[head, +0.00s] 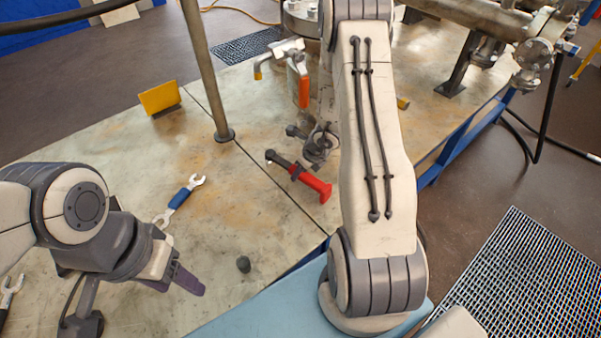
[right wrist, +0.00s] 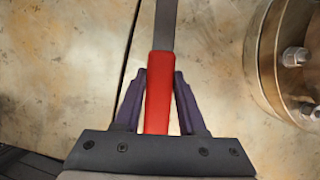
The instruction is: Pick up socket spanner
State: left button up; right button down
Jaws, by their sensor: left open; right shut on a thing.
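The tool with a red handle and dark shaft, which I take for the socket spanner (head: 313,183), is at the middle of the table in the head view. In the right wrist view its red handle (right wrist: 159,92) lies between the fingers of my right gripper (right wrist: 160,78), which is shut on it. The grey shaft runs out of the top of that view. In the head view my right arm hides much of the right gripper, and I cannot tell whether the tool touches the table. My left gripper (head: 184,278) is open and empty at lower left.
A yellow plate (head: 159,98) and a metal post (head: 207,75) stand behind. A flanged vessel (right wrist: 268,60) stands right of the tool in the wrist view.

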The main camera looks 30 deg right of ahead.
jog(key=shift+r, duration=0.6)
notch_tip(320, 180, up, 3)
jog(key=shift+w+p, duration=0.1)
jog(key=shift+p, duration=0.95)
jog(key=s+d+r+p, duration=0.2)
jog(key=s+d+r, duration=0.3)
jog(key=s, duration=0.5)
jog(key=shift+s+d+r, duration=0.15)
jog(key=shift+d+r, duration=0.25)
jog(key=shift+r, duration=0.55)
